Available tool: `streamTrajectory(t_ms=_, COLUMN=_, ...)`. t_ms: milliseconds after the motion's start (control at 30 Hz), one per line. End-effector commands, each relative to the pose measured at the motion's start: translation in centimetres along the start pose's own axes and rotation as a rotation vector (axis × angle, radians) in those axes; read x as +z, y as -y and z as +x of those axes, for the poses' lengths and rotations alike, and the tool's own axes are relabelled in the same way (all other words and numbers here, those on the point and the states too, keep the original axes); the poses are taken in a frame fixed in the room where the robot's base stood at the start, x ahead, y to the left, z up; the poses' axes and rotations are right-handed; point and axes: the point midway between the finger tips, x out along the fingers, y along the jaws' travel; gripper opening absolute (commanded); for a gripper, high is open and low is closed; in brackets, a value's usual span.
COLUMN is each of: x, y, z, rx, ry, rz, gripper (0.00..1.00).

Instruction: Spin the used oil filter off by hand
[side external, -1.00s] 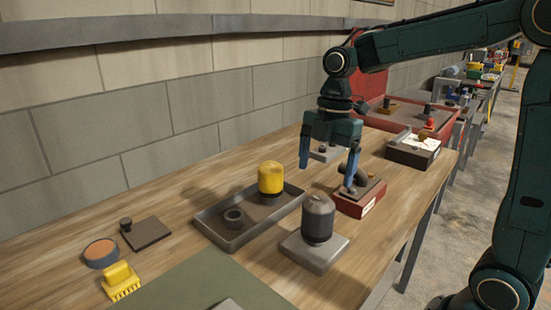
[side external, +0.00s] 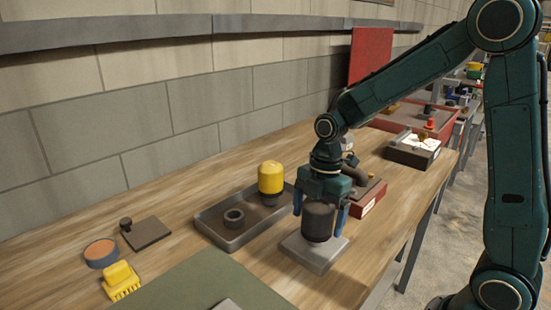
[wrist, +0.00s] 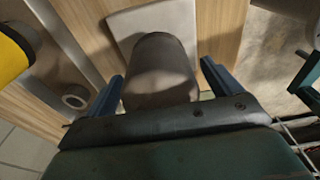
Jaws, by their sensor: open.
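The used oil filter looks to be the dark grey-brown canister (side external: 318,221), standing upright on a light grey square block (side external: 300,248) on the bench. My gripper (side external: 322,212) points down over it, with one blue finger on each side. The fingers are open, and in the wrist view the gripper (wrist: 163,82) shows gaps between each finger and the filter (wrist: 160,70). A yellow filter (side external: 271,178) stands in the grey tray (side external: 213,232) to the left; it also shows at the left of the wrist view (wrist: 12,55). The filter's lower end is partly in shadow.
A dark ring (side external: 233,218) lies in the tray. A red box (side external: 369,196) with a dark pipe part stands close behind my gripper. A yellow brush (side external: 120,281), a round tin (side external: 101,253) and a dark plate (side external: 146,232) lie at the left. Bare wood lies between them and the tray.

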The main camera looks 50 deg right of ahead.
Motion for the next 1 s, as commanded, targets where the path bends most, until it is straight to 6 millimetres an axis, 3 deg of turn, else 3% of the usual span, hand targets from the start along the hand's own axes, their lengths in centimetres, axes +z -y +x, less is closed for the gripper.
streamTrajectory(t_ms=400, x=-0.02, y=0.01, z=0.65, rx=0.001, ry=0.0, rz=-0.001, gripper=0.9)
streamTrajectory(t_ms=467, x=-0.02, y=0.01, z=0.65, rx=0.0, ry=0.0, rz=-0.001, gripper=0.82)
streamTrajectory(t_ms=733, x=-0.01, y=0.01, z=0.63, rx=0.001, ry=0.0, rz=0.0, gripper=0.31)
streamTrajectory(t_ms=1000, x=-0.01, y=0.0, z=0.62, rx=-0.007, ry=0.0, rz=-0.067, gripper=0.31)
